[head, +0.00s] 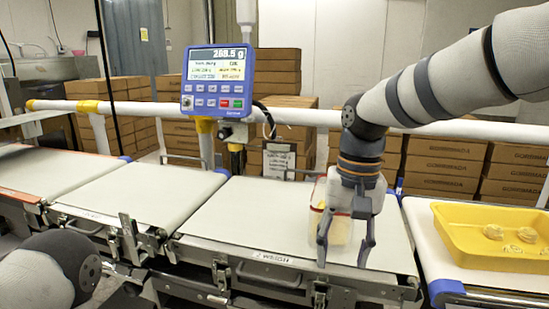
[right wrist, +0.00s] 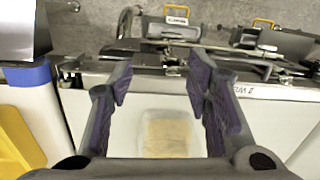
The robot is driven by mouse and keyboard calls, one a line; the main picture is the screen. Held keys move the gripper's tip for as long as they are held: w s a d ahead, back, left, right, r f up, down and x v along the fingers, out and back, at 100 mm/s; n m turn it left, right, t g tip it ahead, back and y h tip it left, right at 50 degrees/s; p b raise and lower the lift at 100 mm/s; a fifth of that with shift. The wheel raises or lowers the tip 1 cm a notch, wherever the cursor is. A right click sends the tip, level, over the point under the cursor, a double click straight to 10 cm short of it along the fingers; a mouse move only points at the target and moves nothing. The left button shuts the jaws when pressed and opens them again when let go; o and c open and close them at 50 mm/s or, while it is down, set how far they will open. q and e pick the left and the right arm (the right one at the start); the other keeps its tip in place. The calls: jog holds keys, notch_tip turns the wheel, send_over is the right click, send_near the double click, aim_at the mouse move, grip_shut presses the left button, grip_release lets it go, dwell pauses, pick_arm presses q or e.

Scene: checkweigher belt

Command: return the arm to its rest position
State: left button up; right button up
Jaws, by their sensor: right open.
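My right gripper (head: 345,245) hangs pointing down over the weigh belt (head: 230,225), in front of a clear container with a red rim and yellowish contents (head: 338,228). In the right wrist view the jaws (right wrist: 162,90) are spread apart with nothing between the tips. The container (right wrist: 166,130) shows below and between the fingers there. I cannot tell whether the fingers touch it. My left arm (head: 45,270) shows only in part at the lower left of the head view; its gripper is out of view.
A yellow tray (head: 455,250) with several pale pieces stands on the right-hand belt. A blue display (head: 218,80) reading about 268.5 g stands behind the belt. A white rail (head: 290,115) runs across the back, with stacked cartons behind. The middle and left belts (head: 140,195) are clear.

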jog(key=s+d+f, duration=0.1)
jog(key=s+f, duration=0.4)
jog(key=f, duration=0.4)
jog(key=s+d+f+n+g, duration=0.1)
jog(key=s+f, duration=0.3)
jog(key=f, duration=0.4)
jog(key=s+d+f, duration=0.1)
jog(key=s+f, duration=0.4)
jog(key=f, duration=0.4)
jog(key=s+d+f, duration=0.2)
jog(key=s, duration=0.5)
jog(key=s+d+f, duration=0.2)
jog(key=s+d, duration=0.1)
jog(key=s, duration=0.5)
jog(key=s+d+f, duration=0.2)
jog(key=s, duration=0.6)
jog(key=shift+s+d+n+h, duration=0.25)
jog(key=shift+d+n+h, duration=0.15)
